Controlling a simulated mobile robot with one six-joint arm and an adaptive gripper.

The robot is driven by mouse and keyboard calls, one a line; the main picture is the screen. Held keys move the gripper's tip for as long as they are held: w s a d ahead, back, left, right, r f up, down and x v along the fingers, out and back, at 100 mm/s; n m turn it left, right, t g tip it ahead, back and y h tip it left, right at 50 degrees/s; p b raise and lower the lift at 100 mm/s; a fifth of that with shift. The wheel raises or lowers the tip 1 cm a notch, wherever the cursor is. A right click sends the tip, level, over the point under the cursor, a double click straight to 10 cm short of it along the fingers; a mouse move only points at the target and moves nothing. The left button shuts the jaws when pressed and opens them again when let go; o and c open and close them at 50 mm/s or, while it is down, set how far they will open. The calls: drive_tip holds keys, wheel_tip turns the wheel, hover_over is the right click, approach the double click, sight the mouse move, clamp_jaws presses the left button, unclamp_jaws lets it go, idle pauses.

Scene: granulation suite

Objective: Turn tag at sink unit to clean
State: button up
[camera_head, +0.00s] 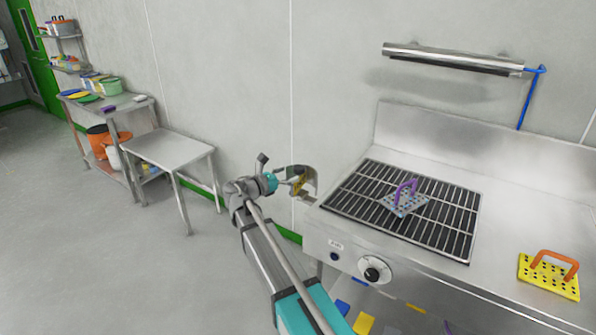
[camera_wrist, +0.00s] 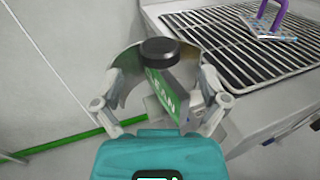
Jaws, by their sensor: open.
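The tag is a small plate on the left side of the sink unit (camera_head: 345,232). In the wrist view its green face (camera_wrist: 164,92) reads CLEAN, with a black round knob (camera_wrist: 160,51) above it. In the head view a yellow face of the tag (camera_head: 300,184) shows, too small to read. A curved metal piece (camera_wrist: 128,68) stands around the tag. My gripper (camera_wrist: 160,88) is open, one finger on each side of the tag. I cannot tell whether either finger touches it. The gripper (camera_head: 289,181) also shows at the unit's left end in the head view.
A black grate (camera_head: 380,232) on the unit holds a perforated plate with a purple handle (camera_head: 405,200). A yellow perforated plate with an orange handle (camera_head: 549,276) lies right. A control knob (camera_head: 376,270) is on the front. A bare steel table (camera_head: 168,150) stands left; floor beside it is clear.

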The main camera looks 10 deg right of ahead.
sight(294, 172)
drive_tip(key=shift+x, duration=2)
drive_tip(key=c, duration=1.1)
drive_tip(key=shift+c, duration=0.2)
